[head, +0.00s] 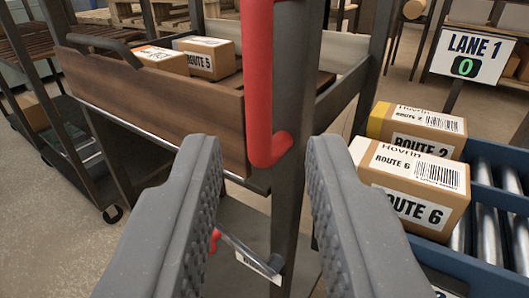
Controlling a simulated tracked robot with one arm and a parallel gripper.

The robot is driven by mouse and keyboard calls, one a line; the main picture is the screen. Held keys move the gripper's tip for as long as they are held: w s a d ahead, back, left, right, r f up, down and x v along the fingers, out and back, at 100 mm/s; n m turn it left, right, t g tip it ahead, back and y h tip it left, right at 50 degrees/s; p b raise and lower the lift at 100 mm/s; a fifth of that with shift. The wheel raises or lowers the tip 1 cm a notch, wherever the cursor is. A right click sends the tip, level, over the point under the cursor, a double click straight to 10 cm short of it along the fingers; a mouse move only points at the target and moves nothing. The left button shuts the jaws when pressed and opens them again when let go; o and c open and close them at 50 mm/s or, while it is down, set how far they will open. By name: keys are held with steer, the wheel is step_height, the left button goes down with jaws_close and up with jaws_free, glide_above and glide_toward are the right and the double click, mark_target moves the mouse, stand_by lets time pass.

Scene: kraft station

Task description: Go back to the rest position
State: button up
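My gripper (264,170) is open, with its two grey ribbed fingers spread apart at the lower middle of the head view. Nothing is between the fingertips. Beyond them stands a dark post with a red handle (262,90); I cannot tell how far the fingers are from it. No marker for a rest position shows.
A wooden-sided cart (160,110) holds several boxes, one a ROUTE 5 box (208,58). At right, a ROUTE 6 box (408,185) and a ROUTE 2 box (420,128) sit on a roller conveyor (486,215). A LANE 1 sign (473,54) stands behind. Floor shows at left.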

steer(key=shift+r, duration=0.1)
step_height(320, 180, up, 11)
steer(key=w+p, duration=0.1)
steer(key=p, duration=0.2)
steer(key=s+a+r+g+p, duration=0.1)
steer(key=s+a+r+p, duration=0.1)
steer(key=r, duration=0.7)
steer(key=s+a+r+p, duration=0.2)
steer(key=s+a+r, duration=0.2)
steer(key=r, duration=0.5)
steer(key=s+a+r+g+y+p, duration=0.1)
steer(key=s+a+r, duration=0.3)
steer(key=r, duration=0.5)
steer(key=shift+a+n+g+p, duration=0.3)
steer(key=shift+a+n+p, duration=0.1)
steer(key=shift+a+p, duration=0.55)
